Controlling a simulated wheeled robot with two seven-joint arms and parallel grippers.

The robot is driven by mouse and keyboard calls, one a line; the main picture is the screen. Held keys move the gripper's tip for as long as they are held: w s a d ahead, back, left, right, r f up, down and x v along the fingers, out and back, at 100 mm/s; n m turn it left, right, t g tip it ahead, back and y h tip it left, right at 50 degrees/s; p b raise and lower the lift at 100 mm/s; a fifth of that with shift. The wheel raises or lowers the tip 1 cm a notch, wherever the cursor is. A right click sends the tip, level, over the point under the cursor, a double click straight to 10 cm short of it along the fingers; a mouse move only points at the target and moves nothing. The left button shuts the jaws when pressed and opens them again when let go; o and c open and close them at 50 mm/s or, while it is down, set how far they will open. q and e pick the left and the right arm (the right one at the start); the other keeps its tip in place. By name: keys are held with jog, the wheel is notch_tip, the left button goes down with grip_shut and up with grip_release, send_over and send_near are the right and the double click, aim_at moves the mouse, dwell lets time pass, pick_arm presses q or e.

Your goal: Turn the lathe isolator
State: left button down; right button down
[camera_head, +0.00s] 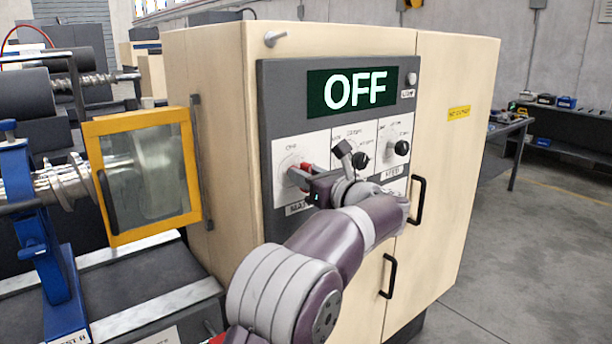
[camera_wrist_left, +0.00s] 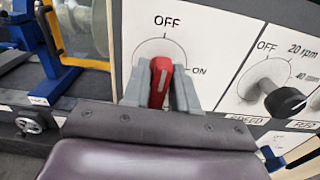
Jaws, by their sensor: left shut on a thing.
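The lathe isolator is a red handle on a round white dial, on the dark control panel (camera_head: 283,110) of the cream cabinet. In the left wrist view the red isolator handle (camera_wrist_left: 160,82) stands nearly upright, with its upper end toward the OFF mark; ON is printed to its right. My left gripper (camera_head: 300,176) is at the dial, its grey fingers closed on both sides of the handle. In the head view the gripper hides much of the handle. The panel display (camera_head: 352,89) reads OFF. My right gripper is not in view.
Two black knobs, the left one (camera_head: 360,160) and the right one (camera_head: 402,147), sit right of the isolator. Black door handles (camera_head: 416,200) stick out from the cabinet. A yellow-framed guard (camera_head: 144,172) stands open at the left. Floor at the right is clear.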

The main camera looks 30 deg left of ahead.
pick_arm(q)
jog(key=shift+m, duration=1.1)
jog(key=shift+w+m, duration=0.1)
jog(key=shift+m, duration=0.8)
jog(key=m, duration=0.4)
jog(key=shift+d, duration=0.1)
jog(key=m+p, duration=0.2)
jog(key=m, duration=0.3)
jog(key=shift+w, duration=0.15)
jog(key=m+p, duration=0.2)
jog(key=m, duration=0.1)
jog(key=shift+f+m, duration=0.2)
jog(key=shift+m, duration=0.1)
jog(key=shift+f+m+p, duration=0.1)
jog(key=shift+m+p, duration=0.4)
